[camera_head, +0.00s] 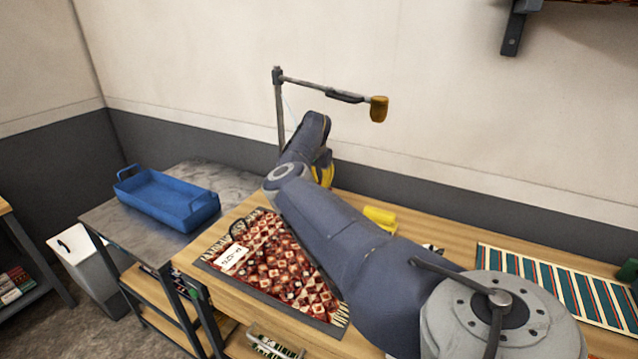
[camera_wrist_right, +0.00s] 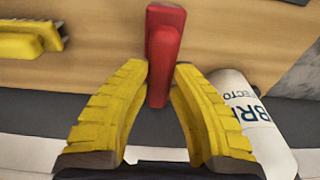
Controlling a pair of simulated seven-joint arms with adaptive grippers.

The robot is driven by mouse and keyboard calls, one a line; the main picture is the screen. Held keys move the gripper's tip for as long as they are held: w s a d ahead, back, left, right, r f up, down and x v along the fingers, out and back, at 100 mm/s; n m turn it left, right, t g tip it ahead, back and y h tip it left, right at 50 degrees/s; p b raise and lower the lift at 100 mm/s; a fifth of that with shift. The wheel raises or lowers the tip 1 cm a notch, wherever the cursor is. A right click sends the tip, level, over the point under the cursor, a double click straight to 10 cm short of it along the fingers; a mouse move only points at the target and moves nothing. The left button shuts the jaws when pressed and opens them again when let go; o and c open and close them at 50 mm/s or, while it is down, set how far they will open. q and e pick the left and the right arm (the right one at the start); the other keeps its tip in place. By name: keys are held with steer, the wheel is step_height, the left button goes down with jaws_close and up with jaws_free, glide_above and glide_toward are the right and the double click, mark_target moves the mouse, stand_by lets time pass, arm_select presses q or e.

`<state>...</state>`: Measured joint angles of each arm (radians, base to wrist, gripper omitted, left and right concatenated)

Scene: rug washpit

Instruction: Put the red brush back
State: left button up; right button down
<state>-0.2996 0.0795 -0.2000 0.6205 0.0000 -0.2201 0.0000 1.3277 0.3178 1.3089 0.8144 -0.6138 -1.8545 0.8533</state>
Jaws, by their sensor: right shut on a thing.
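The red brush (camera_wrist_right: 165,45) is between the yellow fingertips of my right gripper (camera_wrist_right: 160,80) in the right wrist view. The fingers are closed on its narrow red part, and its wider end points away from me. In the head view my right gripper (camera_head: 326,172) is at the back edge of the wooden table, mostly hidden behind my arm, and the red brush cannot be seen there. My left gripper is in neither view.
A yellow brush (camera_wrist_right: 22,42) lies on the wood. A white bottle (camera_wrist_right: 255,120) is close beside the right finger. A patterned rug (camera_head: 275,262), a striped rug (camera_head: 560,285), a blue tray (camera_head: 165,200) and a lamp post (camera_head: 279,105) stand around.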

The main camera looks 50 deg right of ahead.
steer(key=shift+a+f, duration=0.1)
steer(key=shift+f, duration=1.5)
steer(key=shift+f, duration=0.15)
steer(key=c, duration=1.3)
jaws_free()
steer(key=shift+o, duration=0.2)
steer(key=shift+s+a+r, duration=0.1)
steer(key=shift+a+r, duration=0.05)
steer(key=shift+r, duration=1.15)
steer(key=shift+w+a+r, duration=0.1)
steer(key=shift+a+r, duration=0.05)
steer(key=shift+r, duration=1.15)
steer(key=shift+s+a+r, duration=0.1)
steer(key=shift+a+r, duration=0.05)
steer(key=shift+r, duration=1.15)
